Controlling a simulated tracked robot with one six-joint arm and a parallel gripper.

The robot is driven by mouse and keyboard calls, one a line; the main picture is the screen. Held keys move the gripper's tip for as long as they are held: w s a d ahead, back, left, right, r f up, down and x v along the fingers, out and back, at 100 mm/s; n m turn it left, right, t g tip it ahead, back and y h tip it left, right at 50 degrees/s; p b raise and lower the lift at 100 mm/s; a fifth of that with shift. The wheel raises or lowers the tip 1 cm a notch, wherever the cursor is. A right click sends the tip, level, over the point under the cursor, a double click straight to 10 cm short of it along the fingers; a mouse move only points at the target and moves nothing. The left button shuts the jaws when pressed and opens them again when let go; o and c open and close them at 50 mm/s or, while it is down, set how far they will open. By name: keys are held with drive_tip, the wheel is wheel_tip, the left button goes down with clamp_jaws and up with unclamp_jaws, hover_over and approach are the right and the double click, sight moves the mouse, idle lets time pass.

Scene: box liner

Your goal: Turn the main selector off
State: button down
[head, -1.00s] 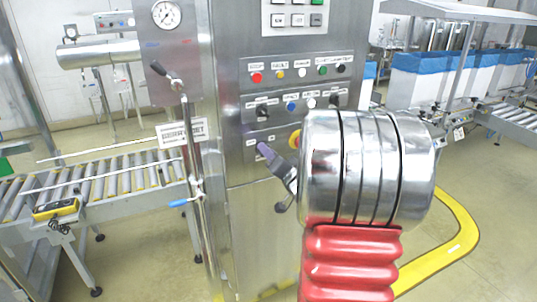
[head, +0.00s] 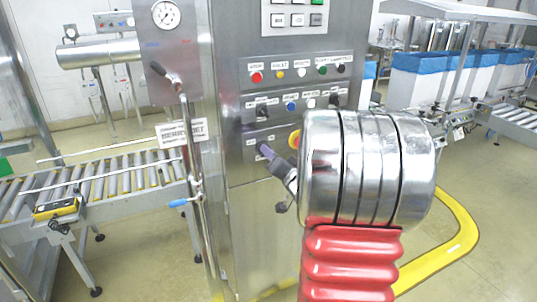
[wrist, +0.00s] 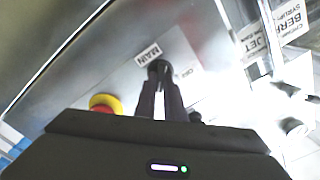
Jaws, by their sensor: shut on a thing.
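The main selector is a small dark knob (wrist: 157,68) just below the label reading MAIN (wrist: 148,54) in the wrist view. My gripper (wrist: 162,84) is shut on this knob, with one dark finger on each side. In the head view my gripper (head: 265,151) reaches the lower part of the steel panel (head: 235,190), its purple-tinted fingertips against the panel face. The fingers mostly hide the knob there, and the way its pointer faces cannot be told.
A red and yellow emergency button (wrist: 105,104) is close beside the fingers; it also shows in the head view (head: 294,139), partly behind my arm. Coloured buttons (head: 302,72) and other dark selectors sit higher. A pipe with a blue-handled valve (head: 182,202) stands left.

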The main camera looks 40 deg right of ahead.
drive_tip(key=n, duration=1.1)
drive_tip(key=a+n, duration=0.1)
drive_tip(key=n, duration=0.5)
drive_tip(key=shift+w+n, duration=0.15)
drive_tip(key=shift+n, duration=0.15)
idle(0.4)
drive_tip(key=c, duration=1.8)
unclamp_jaws()
drive_tip(key=shift+d, duration=0.1)
drive_tip(key=shift+c, duration=0.2)
drive_tip(key=shift+s, duration=0.2)
drive_tip(key=v, duration=1.3)
drive_tip(key=shift+s, duration=0.2)
